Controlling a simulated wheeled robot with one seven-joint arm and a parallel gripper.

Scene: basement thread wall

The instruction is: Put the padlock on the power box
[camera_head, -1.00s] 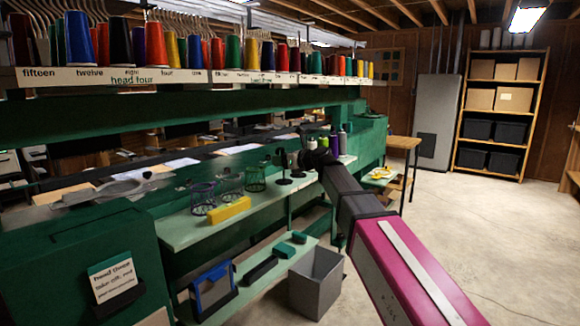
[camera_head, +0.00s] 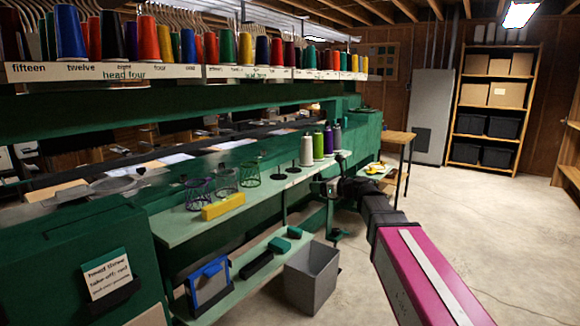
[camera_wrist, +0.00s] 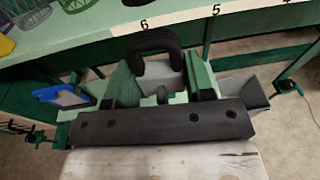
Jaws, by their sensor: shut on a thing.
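A thick black U-shaped loop (camera_wrist: 155,45), which looks like the shackle of the padlock, stands up between the fingers of my gripper (camera_wrist: 160,88) in the wrist view. My gripper is shut on it; the lower part is hard to make out. In the head view my gripper (camera_head: 328,188) is small and dark beside the front edge of the green bench, and the padlock cannot be made out there. A tall grey metal cabinet (camera_head: 432,105) with pipes above it stands at the back wall; it may be the power box. It is well beyond my gripper.
The green bench (camera_head: 165,225) holds wire baskets (camera_head: 225,180), a yellow block (camera_head: 223,206) and thread cones (camera_head: 318,146). A grey bin (camera_head: 312,278) stands on the floor below. A wooden table (camera_head: 398,138) and a shelf (camera_head: 490,110) stand farther back. Concrete floor at right is clear.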

